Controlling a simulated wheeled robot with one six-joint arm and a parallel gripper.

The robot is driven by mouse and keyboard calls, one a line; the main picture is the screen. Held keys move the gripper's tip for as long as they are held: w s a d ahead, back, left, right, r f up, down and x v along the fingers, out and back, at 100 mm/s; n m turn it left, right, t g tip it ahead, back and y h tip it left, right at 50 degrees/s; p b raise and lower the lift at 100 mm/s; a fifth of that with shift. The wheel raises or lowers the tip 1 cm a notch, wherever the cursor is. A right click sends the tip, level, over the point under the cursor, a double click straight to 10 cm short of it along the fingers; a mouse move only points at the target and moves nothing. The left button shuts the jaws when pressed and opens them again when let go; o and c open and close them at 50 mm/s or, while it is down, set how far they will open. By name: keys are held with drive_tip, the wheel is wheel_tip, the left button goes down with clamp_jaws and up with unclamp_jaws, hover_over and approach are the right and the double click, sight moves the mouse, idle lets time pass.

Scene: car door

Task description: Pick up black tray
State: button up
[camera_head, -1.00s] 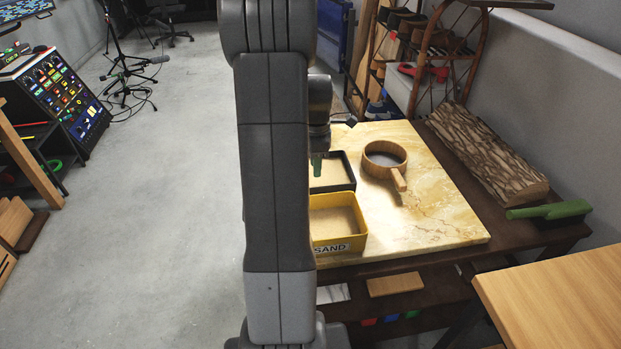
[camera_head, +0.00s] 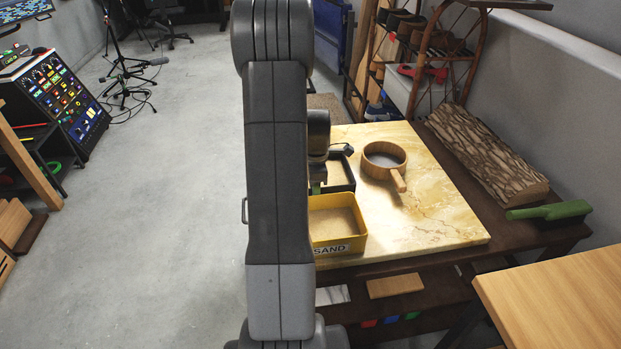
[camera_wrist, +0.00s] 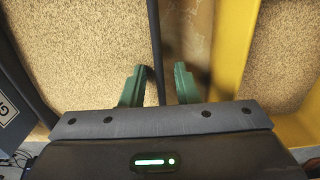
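The black tray (camera_head: 350,174) is on the marble-look board, partly hidden by my arm in the head view. In the wrist view, its thin dark wall (camera_wrist: 155,40) runs between my gripper's green fingers, with a tan, sand-like surface to its left. My gripper (camera_wrist: 160,78) is open and straddles this wall. The left fingertip is close to the wall, and a gap shows on the right finger's side. In the head view my gripper (camera_head: 317,185) is low at the tray, mostly behind my arm.
A yellow box labelled SAND (camera_head: 340,248) stands just in front of the tray; its wall (camera_wrist: 233,45) is close to the right finger. A wooden round pan (camera_head: 385,160) stands to the right on the board (camera_head: 430,215). A log (camera_head: 485,155) and a green-handled brush (camera_head: 550,211) lie farther right.

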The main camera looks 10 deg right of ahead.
clamp_jaws()
idle(1.2)
